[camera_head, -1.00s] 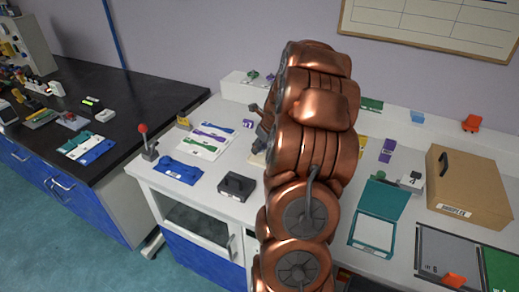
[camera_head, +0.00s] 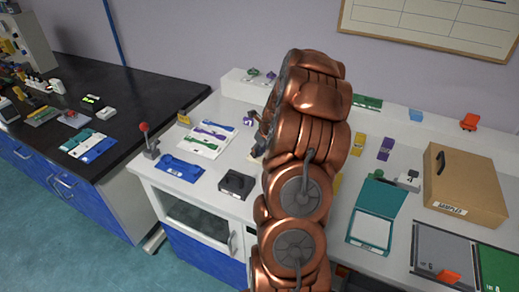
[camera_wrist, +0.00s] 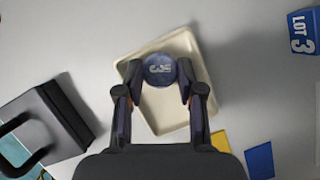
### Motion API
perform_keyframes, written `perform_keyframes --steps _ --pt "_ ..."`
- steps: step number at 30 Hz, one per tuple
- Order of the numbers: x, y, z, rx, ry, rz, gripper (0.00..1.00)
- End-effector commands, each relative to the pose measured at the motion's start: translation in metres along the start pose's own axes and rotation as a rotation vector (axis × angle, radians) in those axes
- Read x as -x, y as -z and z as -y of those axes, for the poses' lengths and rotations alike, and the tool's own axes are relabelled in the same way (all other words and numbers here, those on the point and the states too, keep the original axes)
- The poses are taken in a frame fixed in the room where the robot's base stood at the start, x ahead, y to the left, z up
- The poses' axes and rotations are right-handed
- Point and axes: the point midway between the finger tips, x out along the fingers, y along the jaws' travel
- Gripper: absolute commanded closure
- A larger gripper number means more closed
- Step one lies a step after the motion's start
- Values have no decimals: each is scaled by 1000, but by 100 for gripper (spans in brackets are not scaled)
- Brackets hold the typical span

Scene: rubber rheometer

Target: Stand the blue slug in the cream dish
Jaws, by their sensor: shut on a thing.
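The blue slug (camera_wrist: 160,70) is between the fingertips of my gripper (camera_wrist: 159,74) in the wrist view. Its round, marked end faces the camera, so it looks upright. My gripper is shut on it. The cream dish (camera_wrist: 165,115), a shallow squarish tray, lies below, with the slug over its upper part in the picture. I cannot tell whether the slug's base touches the dish floor. In the head view my arm hides the slug and most of the dish; part of my gripper (camera_head: 262,137) shows at the arm's left.
A dark handled box (camera_wrist: 45,120) stands left of the dish in the wrist view, and a blue LOT 3 block (camera_wrist: 303,32) at upper right. In the head view, a red-knobbed lever (camera_head: 146,140), blue mat (camera_head: 181,169) and cardboard samples box (camera_head: 467,180) stand on the bench.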

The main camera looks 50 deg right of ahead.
Motion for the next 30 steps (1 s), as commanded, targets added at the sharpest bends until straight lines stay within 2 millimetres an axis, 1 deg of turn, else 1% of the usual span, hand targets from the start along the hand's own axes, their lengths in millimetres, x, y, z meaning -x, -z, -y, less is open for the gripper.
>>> perform_keyframes --steps 1,4,13,17,23,30 --pt "-1 1 0 0 0 -1 62" --pt "-1 0 0 0 0 0 52" --pt "0 0 0 0 1 0 52" --pt "6 -1 1 0 2 2 52" --pt "28 0 2 0 4 2 52" --pt "65 0 1 0 4 2 52"
